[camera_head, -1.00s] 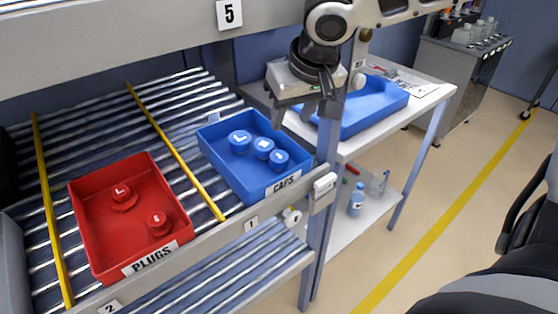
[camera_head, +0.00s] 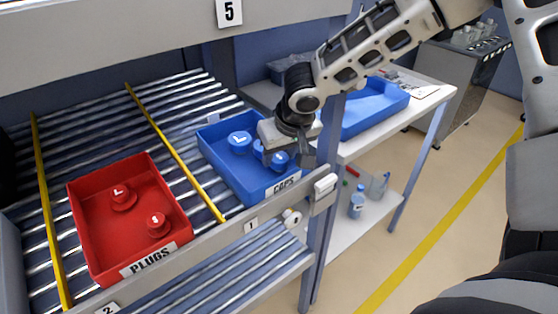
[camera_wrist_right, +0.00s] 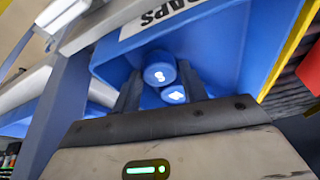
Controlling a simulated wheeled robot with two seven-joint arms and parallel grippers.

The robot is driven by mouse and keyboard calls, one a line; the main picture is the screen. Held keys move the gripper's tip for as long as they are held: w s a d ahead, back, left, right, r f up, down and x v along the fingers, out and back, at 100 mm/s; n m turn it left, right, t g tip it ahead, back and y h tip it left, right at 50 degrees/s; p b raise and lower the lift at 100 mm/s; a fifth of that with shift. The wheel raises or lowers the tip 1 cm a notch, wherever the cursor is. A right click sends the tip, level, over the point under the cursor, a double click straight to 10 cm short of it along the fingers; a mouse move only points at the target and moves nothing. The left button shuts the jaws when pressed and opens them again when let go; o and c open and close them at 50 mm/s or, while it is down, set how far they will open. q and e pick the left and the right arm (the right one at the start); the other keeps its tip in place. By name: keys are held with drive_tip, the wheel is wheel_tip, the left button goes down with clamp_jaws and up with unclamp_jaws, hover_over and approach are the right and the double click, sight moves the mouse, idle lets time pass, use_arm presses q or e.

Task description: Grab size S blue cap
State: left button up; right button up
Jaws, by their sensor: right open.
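The blue size S cap (camera_head: 279,160) stands at the front right end of a row in the blue CAPS bin (camera_head: 224,172). My right gripper (camera_head: 289,160) is over this end of the bin, its fingers pointing down. In the right wrist view the S cap (camera_wrist_right: 159,71) shows between the two open fingers (camera_wrist_right: 158,78), and I cannot tell whether either touches it. A second blue cap (camera_wrist_right: 174,94) sits right beside it, also between the fingers in that view. In the head view my gripper partly covers this middle cap (camera_head: 258,148). The large L cap (camera_head: 239,141) is clear to the left.
A red PLUGS bin (camera_head: 87,217) with an L plug (camera_head: 119,193) and a smaller plug (camera_head: 156,222) lies left on the roller shelf. A shelf post (camera_head: 325,170) stands close right of my gripper. A blue tray (camera_head: 375,110) is on the table behind.

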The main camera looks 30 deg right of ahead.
drive_tip(key=c, duration=0.6)
drive_tip(key=shift+r, duration=0.1)
